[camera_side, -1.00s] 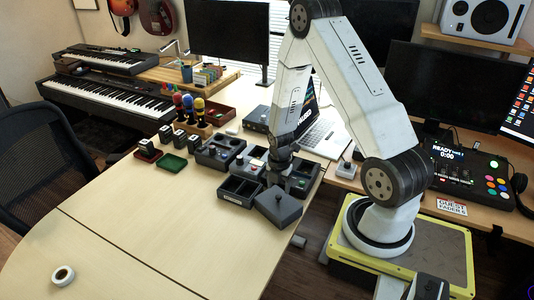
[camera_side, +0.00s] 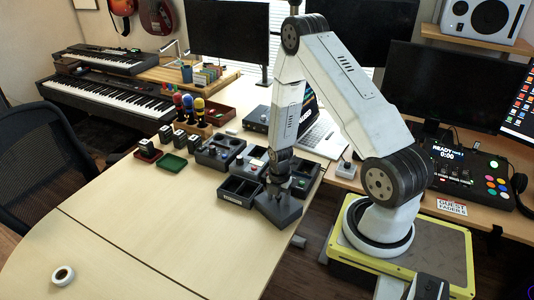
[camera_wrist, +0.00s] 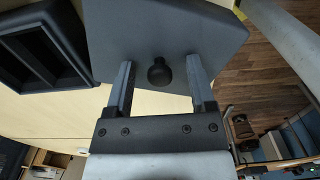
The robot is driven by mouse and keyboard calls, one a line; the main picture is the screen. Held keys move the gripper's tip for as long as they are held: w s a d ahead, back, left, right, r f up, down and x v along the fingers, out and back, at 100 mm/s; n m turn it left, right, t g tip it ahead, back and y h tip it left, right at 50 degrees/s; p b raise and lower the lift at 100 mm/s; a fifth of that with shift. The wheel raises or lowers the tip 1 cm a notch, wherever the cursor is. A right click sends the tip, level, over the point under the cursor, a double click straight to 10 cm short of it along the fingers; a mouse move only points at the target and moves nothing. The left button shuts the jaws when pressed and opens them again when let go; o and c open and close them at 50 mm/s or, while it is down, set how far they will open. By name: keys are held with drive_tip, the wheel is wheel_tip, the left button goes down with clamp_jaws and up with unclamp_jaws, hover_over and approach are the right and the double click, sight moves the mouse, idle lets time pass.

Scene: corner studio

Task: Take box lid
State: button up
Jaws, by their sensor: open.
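The box lid (camera_side: 270,212) is a dark grey flat square with a small round knob. It lies tilted at the front right edge of the table, beside an open box. In the wrist view the lid (camera_wrist: 130,35) fills the upper middle, and its black knob (camera_wrist: 159,72) shows between the fingers. My gripper (camera_side: 280,197) is over the lid in the side view. In the wrist view my gripper (camera_wrist: 158,78) is open, with one finger on each side of the knob and nothing held. The side view hides the knob behind my gripper.
The open dark box (camera_side: 240,190) with compartments stands just left of the lid; it also shows in the wrist view (camera_wrist: 45,50). Black control boxes (camera_side: 220,150) sit behind it. A tape roll (camera_side: 62,275) lies front left. The table's front middle is clear.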

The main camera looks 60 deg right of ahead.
clamp_jaws()
drive_tip(key=shift+r, duration=0.1)
idle(0.3)
drive_tip(key=shift+r, duration=4.9)
